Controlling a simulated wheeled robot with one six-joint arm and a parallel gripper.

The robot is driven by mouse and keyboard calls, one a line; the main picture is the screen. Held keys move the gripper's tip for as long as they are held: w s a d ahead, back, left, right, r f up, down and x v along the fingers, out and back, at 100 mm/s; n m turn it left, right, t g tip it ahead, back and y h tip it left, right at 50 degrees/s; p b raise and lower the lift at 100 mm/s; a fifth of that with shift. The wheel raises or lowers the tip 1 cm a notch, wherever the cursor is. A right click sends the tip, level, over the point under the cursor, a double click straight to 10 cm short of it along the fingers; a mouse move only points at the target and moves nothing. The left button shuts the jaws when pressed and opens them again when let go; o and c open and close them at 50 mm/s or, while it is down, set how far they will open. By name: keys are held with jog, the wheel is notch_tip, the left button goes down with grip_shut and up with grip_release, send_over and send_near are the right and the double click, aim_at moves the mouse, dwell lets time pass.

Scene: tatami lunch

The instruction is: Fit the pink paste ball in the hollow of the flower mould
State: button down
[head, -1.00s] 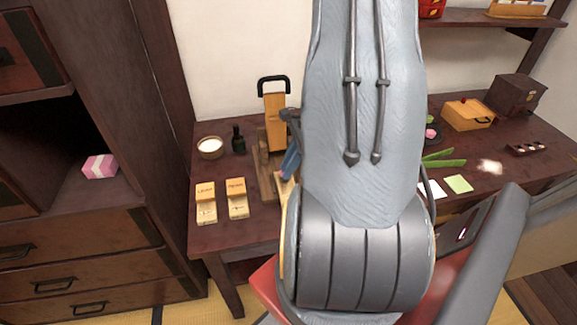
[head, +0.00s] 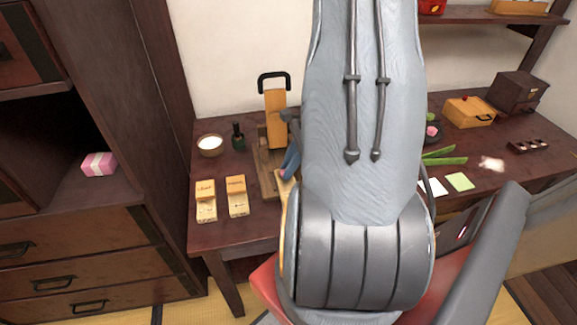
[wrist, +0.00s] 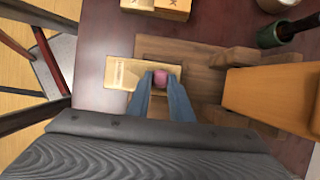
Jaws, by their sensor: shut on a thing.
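The pink paste ball (wrist: 160,78) is between the two fingertips of my gripper (wrist: 160,83) in the wrist view. My gripper is shut on it. The ball is over the right part of a pale wooden block (wrist: 118,73), which looks like the flower mould. The hollow is hidden by the ball and fingers, and I cannot tell if the ball touches the block. In the head view the block (head: 285,188) shows partly beside my arm, with the blue-grey fingers (head: 291,160) above it.
A brown wooden frame (wrist: 205,75) with an orange-brown lever (head: 276,120) stands right beside the block. My arm hides the middle of the table.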

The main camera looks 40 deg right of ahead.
jog(key=c, duration=1.5)
grip_release()
jog(key=shift+r, duration=0.15)
jog(key=shift+r+p, duration=3.3)
jog(key=shift+r, duration=0.1)
